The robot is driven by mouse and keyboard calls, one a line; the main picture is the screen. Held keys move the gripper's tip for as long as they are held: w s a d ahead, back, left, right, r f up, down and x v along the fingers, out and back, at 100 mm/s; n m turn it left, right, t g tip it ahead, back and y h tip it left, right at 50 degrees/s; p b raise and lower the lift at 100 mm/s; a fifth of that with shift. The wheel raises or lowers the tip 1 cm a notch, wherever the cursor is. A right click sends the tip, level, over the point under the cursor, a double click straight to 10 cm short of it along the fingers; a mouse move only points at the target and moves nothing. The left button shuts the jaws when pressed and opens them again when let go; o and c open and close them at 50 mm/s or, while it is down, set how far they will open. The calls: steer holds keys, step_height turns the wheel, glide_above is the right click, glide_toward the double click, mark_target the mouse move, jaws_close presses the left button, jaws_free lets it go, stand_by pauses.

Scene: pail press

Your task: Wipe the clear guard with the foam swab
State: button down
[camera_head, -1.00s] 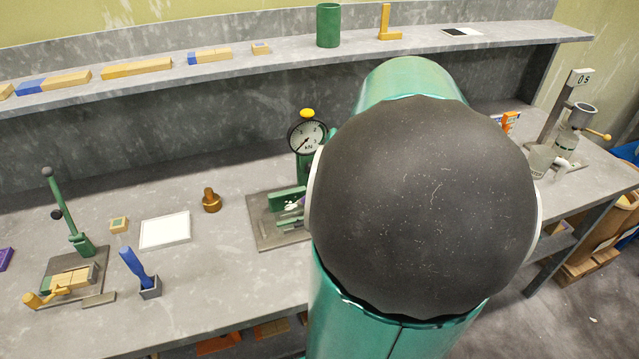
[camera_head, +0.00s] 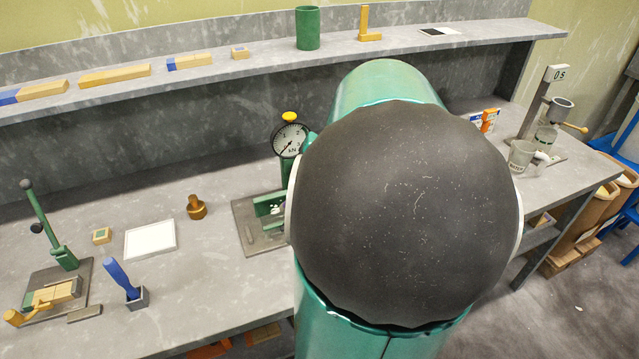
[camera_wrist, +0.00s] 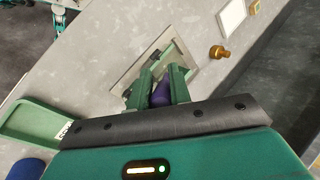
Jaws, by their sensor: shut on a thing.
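In the wrist view my gripper (camera_wrist: 160,88) has its two green fingers shut on a purple piece, which looks like the handle of the foam swab (camera_wrist: 161,93). The foam end is hidden. The fingers are over or in front of the grey base plate (camera_wrist: 143,66) of the press. In the head view the press base plate (camera_head: 248,238) shows left of my arm, with green parts on it and a dial gauge (camera_head: 290,139) above. My arm hides the rest of the press and my gripper there. I cannot make out the clear guard.
A white pad (camera_head: 150,241), a brass knob (camera_head: 196,207), a blue-handled tool in a holder (camera_head: 124,281) and a lever press (camera_head: 52,235) stand left on the bench. A green tray (camera_wrist: 35,135) shows in the wrist view. A cup (camera_head: 521,156) stands at right.

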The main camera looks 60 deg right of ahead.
steer(key=shift+w+a+f, duration=0.2)
steer(key=shift+w+a, duration=1.7)
steer(key=shift+w, duration=0.1)
stand_by(2.2)
steer(key=shift+r, duration=0.1)
step_height(320, 180, up, 6)
steer(key=shift+d, duration=0.15)
stand_by(0.4)
steer(key=shift+r, duration=0.2)
